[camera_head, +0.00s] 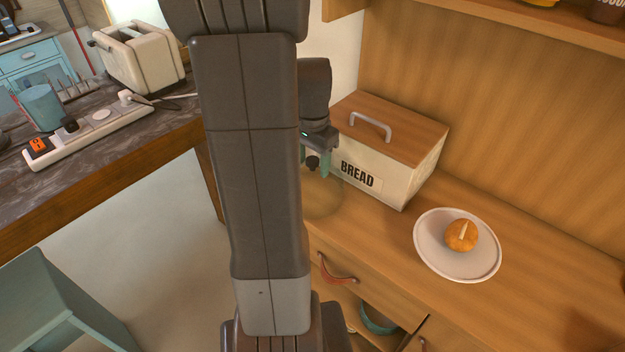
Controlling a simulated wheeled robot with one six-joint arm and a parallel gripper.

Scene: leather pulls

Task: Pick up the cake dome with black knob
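The cake dome (322,198) is a clear, faintly tinted cover on the wooden counter, just left of the bread box. Its left part is hidden behind my arm. Its black knob (312,163) shows on top. My gripper (316,165) points down at the knob with its teal fingertips apart. The knob appears between or just behind the fingers, and a small gap shows on its right. The left finger is mostly hidden by my arm, and contact with the knob cannot be seen.
A bread box (372,176) with a wooden lid and metal handle stands close right of the gripper. A white plate (431,258) with a small orange-brown bun (461,235) lies farther right. Below are drawers with leather pulls (336,270). A shelf (480,22) overhangs the counter.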

